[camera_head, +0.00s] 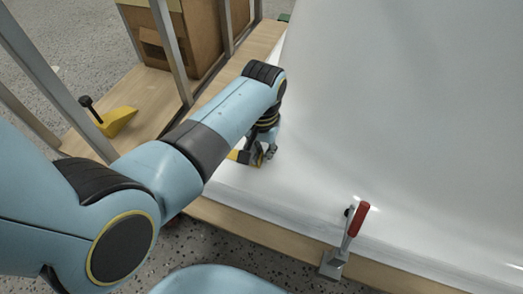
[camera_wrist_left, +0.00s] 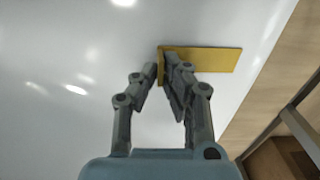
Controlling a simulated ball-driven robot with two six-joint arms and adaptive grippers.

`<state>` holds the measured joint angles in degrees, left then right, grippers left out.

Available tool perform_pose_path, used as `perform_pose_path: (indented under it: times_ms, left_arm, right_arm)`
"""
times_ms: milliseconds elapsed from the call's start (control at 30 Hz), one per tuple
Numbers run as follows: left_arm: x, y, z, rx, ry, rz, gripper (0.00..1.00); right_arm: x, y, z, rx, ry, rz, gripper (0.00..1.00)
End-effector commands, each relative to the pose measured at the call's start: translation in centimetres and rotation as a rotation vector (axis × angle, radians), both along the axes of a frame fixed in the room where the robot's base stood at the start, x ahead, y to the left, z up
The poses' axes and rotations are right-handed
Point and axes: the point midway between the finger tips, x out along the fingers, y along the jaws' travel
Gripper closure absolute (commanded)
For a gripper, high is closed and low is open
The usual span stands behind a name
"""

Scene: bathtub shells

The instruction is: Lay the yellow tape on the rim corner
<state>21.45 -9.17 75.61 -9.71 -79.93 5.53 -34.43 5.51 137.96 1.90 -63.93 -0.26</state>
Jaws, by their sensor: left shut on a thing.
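The yellow tape (camera_wrist_left: 215,60) is a flat strip over the white surface in the left wrist view. Its left end is at my left gripper (camera_wrist_left: 160,66), whose fingers are shut on it. In the head view only a small yellow piece of the tape (camera_head: 235,155) shows beside the left gripper (camera_head: 258,159), low over the near left corner of the white shell (camera_head: 350,110). I cannot tell whether the tape touches the rim. My right gripper is not in view.
A red-handled clamp (camera_head: 350,238) stands on the shell's near edge. A yellow wedge-shaped tool (camera_head: 118,121) with a black knob lies on the wooden board at left. Metal posts (camera_head: 172,50) and a brown box (camera_head: 200,35) stand behind my left arm.

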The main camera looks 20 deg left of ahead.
Motion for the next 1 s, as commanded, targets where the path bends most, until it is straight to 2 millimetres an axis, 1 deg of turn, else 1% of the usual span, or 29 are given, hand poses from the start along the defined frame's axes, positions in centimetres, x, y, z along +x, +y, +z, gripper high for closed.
perform_pose_path:
  times_ms: [867,900,1000]
  left_arm:
    - [0.0,0.02,-0.4,0.0,0.0,0.0,1.0]
    - [0.0,0.02,-0.4,0.0,0.0,0.0,0.92]
    - [-0.01,0.01,-0.41,0.0,0.0,0.0,0.78]
  right_arm:
    - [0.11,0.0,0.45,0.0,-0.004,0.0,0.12]
    - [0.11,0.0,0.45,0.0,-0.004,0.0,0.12]
    - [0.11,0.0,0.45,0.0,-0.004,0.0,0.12]
